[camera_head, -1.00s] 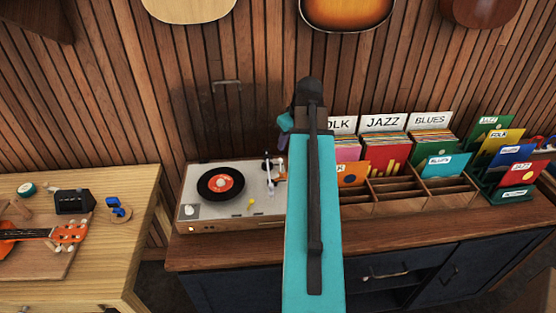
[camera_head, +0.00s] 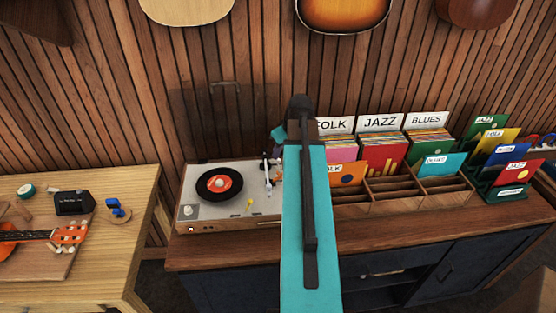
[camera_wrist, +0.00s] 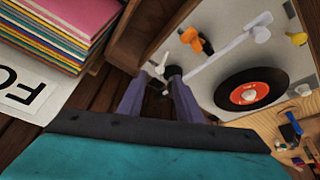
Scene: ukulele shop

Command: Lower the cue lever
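A record player (camera_head: 215,222) stands on the dark cabinet with a black, red-labelled record (camera_head: 219,184) on it; the record also shows in the wrist view (camera_wrist: 250,90). Its white tonearm (camera_wrist: 225,50) lies beside the record in the wrist view. In the head view my teal arm hides the player's right edge.
A wooden record crate (camera_head: 400,200) with sleeves stands close right of the player; a stack of sleeves (camera_wrist: 65,35) is near my gripper in the wrist view. A yellow knob (camera_head: 249,204) sits at the player's front. A wooden table (camera_head: 125,220) is left.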

